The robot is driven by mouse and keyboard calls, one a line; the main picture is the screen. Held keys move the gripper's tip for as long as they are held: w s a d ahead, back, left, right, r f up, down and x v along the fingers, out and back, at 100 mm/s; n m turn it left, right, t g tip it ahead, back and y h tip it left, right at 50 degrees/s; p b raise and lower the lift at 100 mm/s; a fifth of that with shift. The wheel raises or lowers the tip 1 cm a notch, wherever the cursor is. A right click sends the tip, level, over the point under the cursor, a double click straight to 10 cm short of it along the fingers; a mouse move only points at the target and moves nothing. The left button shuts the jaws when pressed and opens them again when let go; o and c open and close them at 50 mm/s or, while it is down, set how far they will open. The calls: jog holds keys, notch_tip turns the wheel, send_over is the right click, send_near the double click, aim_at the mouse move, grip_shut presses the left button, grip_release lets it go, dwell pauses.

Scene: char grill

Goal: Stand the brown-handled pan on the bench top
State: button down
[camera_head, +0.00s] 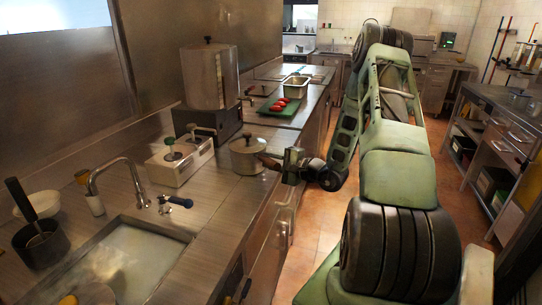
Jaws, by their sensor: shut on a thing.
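The brown-handled pan (246,157) is a round metal pot with a lid and a small knob. It is upright over the bench top (222,196), close to the front edge, right of the white two-lever unit. Its brown handle (269,163) points right towards my gripper (284,165). My gripper is shut on the handle, reaching in from the aisle side; the fingertips are small and partly hidden. I cannot tell whether the pan's base touches the bench or is slightly above it.
A sink (125,257) with a tap (122,180) lies at front left. A white two-lever unit (180,160) and a tall metal urn (211,77) stand behind the pan. A green board (279,108) with red items lies farther back. Bare bench lies in front of the pan.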

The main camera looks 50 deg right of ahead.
jog(key=shift+r, duration=0.1)
jog(key=c, duration=1.2)
grip_release()
jog(key=shift+c, duration=0.2)
